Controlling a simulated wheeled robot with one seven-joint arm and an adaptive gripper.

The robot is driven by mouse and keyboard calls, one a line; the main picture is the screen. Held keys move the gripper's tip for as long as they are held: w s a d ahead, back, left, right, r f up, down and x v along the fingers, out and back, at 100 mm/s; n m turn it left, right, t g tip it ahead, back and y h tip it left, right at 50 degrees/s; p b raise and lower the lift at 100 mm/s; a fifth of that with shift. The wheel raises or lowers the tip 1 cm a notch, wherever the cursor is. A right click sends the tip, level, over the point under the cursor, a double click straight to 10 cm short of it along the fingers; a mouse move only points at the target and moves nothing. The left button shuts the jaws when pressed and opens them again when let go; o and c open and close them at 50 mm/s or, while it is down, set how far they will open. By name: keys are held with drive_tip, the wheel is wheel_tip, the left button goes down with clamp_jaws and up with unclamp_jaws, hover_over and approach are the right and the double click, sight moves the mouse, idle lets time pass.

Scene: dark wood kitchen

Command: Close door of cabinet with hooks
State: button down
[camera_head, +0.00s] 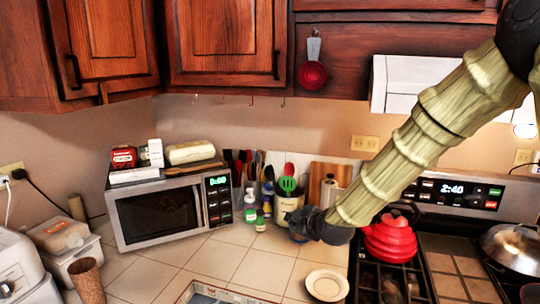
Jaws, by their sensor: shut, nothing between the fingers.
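The wooden upper cabinet door (222,35) at top centre has a dark handle (277,65) near its right edge. Several small hooks (283,102) hang under this cabinet. The door looks flush or nearly so; I cannot tell whether it stands slightly ajar. Its top is cut off by the picture edge. My gripper (305,224) is at the end of the ribbed arm coming from the upper right. It is dark, shut and empty, well below and right of the door, in front of the utensil crock (284,209).
A left cabinet door (105,38) sits at an angle in the corner. Below are a microwave (158,215), a red kettle (392,238) on the stove and a small plate (326,285). A red-ended utensil (312,74) hangs right of the cabinet.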

drive_tip(key=w+a+r+n+t+y+p, duration=0.1)
drive_tip(key=a+r+n+t, duration=0.15)
drive_tip(key=r, duration=1.05)
drive_tip(key=a+r+n+t+y, duration=0.1)
drive_tip(key=r+n, duration=0.2)
drive_tip(key=r, duration=1)
drive_tip(key=w+a+r+n+t+y+p, duration=0.1)
drive_tip(key=r+n, duration=0.2)
drive_tip(key=r, duration=1.1)
drive_tip(key=w+d+p+x, duration=0.1)
drive_tip(key=d+p+x, duration=0.1)
drive_tip(key=p+x, duration=0.6)
drive_tip(key=shift+d+x, duration=0.2)
drive_tip(key=shift+x, duration=2.3)
drive_tip(key=shift+d+r+m, duration=0.1)
drive_tip(key=shift+m, duration=0.15)
